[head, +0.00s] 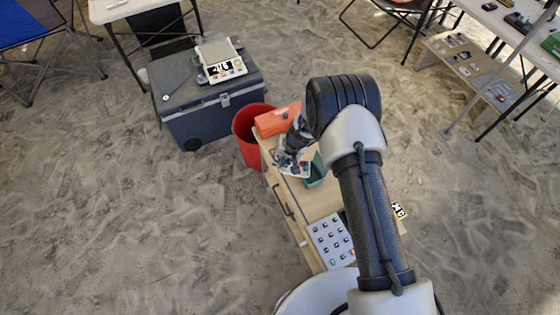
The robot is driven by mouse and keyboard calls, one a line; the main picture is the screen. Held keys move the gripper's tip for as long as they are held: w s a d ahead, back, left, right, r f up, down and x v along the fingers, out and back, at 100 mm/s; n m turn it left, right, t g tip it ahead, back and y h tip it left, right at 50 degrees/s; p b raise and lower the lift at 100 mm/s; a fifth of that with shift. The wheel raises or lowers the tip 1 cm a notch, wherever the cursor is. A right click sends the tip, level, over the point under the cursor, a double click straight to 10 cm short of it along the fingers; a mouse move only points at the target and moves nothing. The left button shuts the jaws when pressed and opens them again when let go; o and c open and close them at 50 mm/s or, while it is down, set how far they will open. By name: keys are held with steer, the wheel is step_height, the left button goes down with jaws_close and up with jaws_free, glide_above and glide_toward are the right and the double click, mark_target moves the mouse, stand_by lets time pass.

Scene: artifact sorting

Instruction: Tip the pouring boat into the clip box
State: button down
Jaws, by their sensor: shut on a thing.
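My gripper (288,161) is over the wooden table, shut on what looks like the pouring boat (302,170), a small white piece with red and green bits in or under it. Its full outline and tilt are hard to make out behind the fingers. A teal open box (317,173), likely the clip box, stands just right of the gripper. My arm hides part of the box's right side, and its inside is too small to read.
An orange box (276,120) lies at the table's far end. A red bucket (243,137) stands left of it. A grey cooler (205,118) stands farther left on sand.

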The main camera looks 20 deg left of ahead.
steer(key=shift+w+d+r+g+y+b, duration=0.2)
steer(key=shift+d+r+y+b, duration=0.45)
steer(key=shift+b, duration=1.4)
steer(key=shift+w+d+r+g+y+b, duration=0.1)
steer(key=shift+d+r+g+y+b, duration=0.2)
steer(key=shift+r+y+b, duration=1.15)
stand_by(0.4)
steer(key=shift+w+d+f+b, duration=0.15)
steer(key=shift+d+b, duration=0.4)
steer(key=shift+b, duration=1.05)
steer(key=shift+d, duration=0.2)
steer(key=shift+w+d+r+m+g+y, duration=0.3)
steer(key=shift+d+r+y, duration=0.1)
steer(key=shift+y, duration=0.2)
stand_by(0.4)
steer(key=shift+w+d+r+y, duration=0.15)
steer(key=shift+d+r+y, duration=0.1)
steer(key=shift+d+y, duration=0.4)
steer(key=shift+d, duration=0.15)
stand_by(0.4)
